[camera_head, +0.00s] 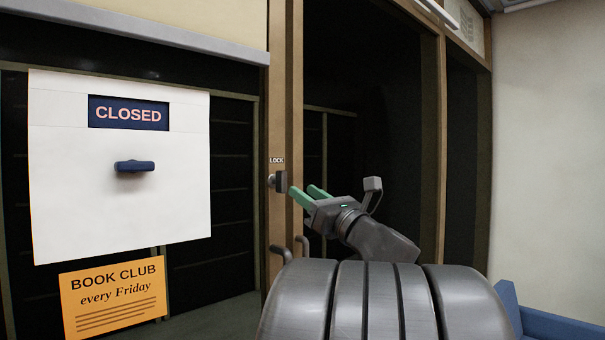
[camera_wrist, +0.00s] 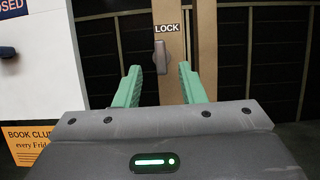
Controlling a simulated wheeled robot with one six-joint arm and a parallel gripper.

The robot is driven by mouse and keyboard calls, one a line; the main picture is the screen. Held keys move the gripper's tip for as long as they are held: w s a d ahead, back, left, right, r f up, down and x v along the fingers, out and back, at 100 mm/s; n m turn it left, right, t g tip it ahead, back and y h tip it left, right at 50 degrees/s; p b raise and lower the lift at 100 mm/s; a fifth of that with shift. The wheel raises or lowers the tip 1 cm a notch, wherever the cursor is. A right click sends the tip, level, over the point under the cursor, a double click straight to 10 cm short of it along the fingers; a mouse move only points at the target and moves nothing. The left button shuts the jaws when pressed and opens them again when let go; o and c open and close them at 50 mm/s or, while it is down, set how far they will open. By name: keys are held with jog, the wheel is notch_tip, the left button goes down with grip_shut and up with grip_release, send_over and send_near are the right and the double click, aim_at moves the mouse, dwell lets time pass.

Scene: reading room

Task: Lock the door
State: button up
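The door's wooden frame (camera_head: 278,110) stands in the middle of the head view, beside dark glass. A small dark lock knob (camera_head: 281,181) sits on it under a white "LOCK" label (camera_head: 277,160). In the wrist view the lock knob (camera_wrist: 161,57) looks upright, just beyond and between the fingertips. My gripper (camera_head: 304,194) has green fingers that point at the knob from the right. The fingers (camera_wrist: 160,72) are apart with nothing visibly held between them. I cannot tell whether either finger touches the knob.
A white sign board (camera_head: 118,205) with a "CLOSED" window (camera_head: 129,113) and a blue slider knob (camera_head: 134,166) is at left. An orange book club notice (camera_head: 115,298) hangs below it. Dark curved handles (camera_head: 281,253) are below the lock. A blue seat (camera_head: 555,325) is at lower right.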

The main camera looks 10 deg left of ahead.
aim_at(285, 178)
jog(key=p+x, duration=0.2)
jog(key=x, duration=0.7)
jog(key=shift+w+a, duration=0.1)
jog(key=shift+a, duration=0.05)
jog(key=shift+c, duration=0.5)
grip_shut()
